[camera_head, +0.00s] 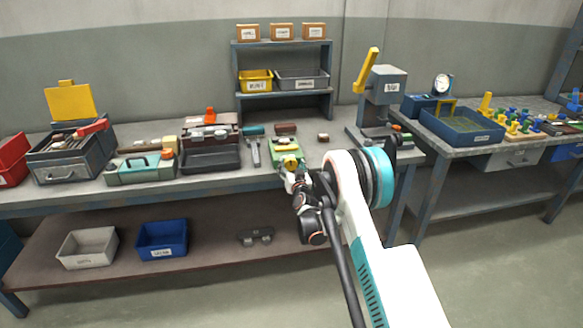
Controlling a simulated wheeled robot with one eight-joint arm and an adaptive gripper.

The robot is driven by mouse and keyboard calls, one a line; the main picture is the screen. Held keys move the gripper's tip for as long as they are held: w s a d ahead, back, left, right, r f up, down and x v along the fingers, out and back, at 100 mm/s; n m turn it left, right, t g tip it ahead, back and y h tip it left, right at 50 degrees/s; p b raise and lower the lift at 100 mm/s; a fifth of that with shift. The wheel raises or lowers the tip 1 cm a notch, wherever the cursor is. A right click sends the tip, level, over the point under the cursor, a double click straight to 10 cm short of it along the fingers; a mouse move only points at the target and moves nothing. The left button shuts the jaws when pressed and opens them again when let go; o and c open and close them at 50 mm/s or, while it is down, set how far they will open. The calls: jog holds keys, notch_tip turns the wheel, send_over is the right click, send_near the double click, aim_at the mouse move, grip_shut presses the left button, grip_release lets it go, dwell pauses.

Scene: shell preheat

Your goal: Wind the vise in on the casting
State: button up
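A small green fixture with yellow parts (284,145) sits near the front edge of the middle bench; it looks like the vise, but it is small in view. My gripper (290,172) is at the near side of this fixture, at the bench's front edge. Its fingers are small and partly merged with the fixture's front, so I cannot tell whether they touch it or are open or shut.
A hammer (254,148) and an open black toolbox (210,158) lie left of the fixture. A drill press (386,86) with a yellow lever stands to the right, behind my arm. A shelf rack (284,93) rises behind. Grey and blue bins (162,238) sit on the lower shelf.

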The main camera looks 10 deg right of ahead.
jog(key=shift+s, duration=0.15)
jog(key=s, duration=1.1)
jog(key=shift+s, duration=0.35)
jog(key=shift+s+r+p, duration=0.1)
jog(key=shift+p, duration=0.2)
jog(key=w, duration=1.2)
jog(key=shift+w+b, duration=0.3)
jog(key=shift+w, duration=0.05)
jog(key=c, duration=1.1)
